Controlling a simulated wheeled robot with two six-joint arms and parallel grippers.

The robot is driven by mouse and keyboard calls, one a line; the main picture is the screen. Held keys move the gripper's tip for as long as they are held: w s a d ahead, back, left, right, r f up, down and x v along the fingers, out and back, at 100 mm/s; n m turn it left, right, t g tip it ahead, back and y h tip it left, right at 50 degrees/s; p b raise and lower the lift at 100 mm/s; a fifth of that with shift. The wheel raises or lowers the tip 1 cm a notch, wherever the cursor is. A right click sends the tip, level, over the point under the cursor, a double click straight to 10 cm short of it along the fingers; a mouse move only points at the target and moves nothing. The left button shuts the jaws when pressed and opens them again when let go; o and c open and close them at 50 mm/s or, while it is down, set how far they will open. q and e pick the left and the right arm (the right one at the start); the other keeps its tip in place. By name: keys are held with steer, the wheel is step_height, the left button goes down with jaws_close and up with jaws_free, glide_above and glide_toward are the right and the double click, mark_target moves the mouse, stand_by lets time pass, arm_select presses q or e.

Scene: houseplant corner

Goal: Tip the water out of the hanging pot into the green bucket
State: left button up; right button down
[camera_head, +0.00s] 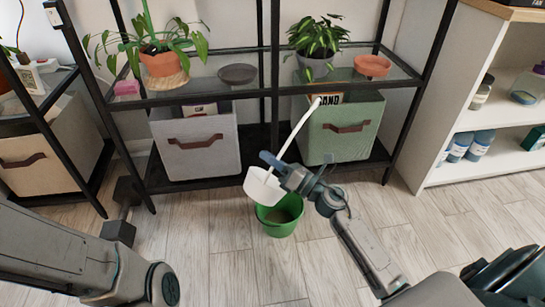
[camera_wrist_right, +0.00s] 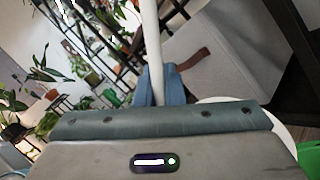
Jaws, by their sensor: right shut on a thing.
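The hanging pot is a white pot (camera_head: 258,190) with a long white hanger (camera_head: 301,124). It looks tilted and is held above the green bucket (camera_head: 270,228), overlapping its left rim in the head view. My right gripper (camera_head: 270,165) is shut on the hanger just above the pot. In the right wrist view the hanger (camera_wrist_right: 150,40) runs up from between the blue fingers (camera_wrist_right: 161,86). Part of the pot (camera_wrist_right: 287,132) and a bit of the green bucket (camera_wrist_right: 309,156) show behind the gripper. I cannot make out water or a stream. My left gripper is out of view.
A black shelf with glass (camera_head: 215,92) stands behind, holding potted plants, a grey saucer (camera_head: 238,73) and a terracotta saucer (camera_head: 372,66). A grey bin (camera_head: 200,155) and a green bin (camera_head: 318,148) stand below. A white shelf unit (camera_head: 425,150) is at right.

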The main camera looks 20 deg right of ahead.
steer(key=shift+s+a+f+n+g, duration=0.25)
steer(key=shift+a+f+n, duration=0.2)
steer(key=shift+a+n, duration=0.3)
steer(key=shift+s+a+f+n+g, duration=0.15)
steer(key=shift+a+f+n+g, duration=0.2)
steer(key=shift+a+n, duration=0.4)
steer(key=shift+s+a+f+n+g, duration=0.2)
steer(key=shift+a+f+n, duration=0.3)
steer(key=shift+a+n, duration=0.25)
steer(key=shift+s+a+f+n+g+p, duration=0.15)
steer(key=shift+a+n+g+p, duration=0.15)
steer(key=shift+a+n+p, duration=0.35)
steer(key=shift+s+a+r+n+g+p, duration=0.1)
steer(key=shift+s+a+n+g+p, duration=0.2)
steer(key=shift+a+n, duration=0.5)
steer(key=shift+s+a+f+n+g+p, duration=0.1)
steer(key=shift+a+n+g+p, duration=0.2)
steer(key=shift+a+n+p, duration=0.4)
steer(key=shift+d, duration=0.15)
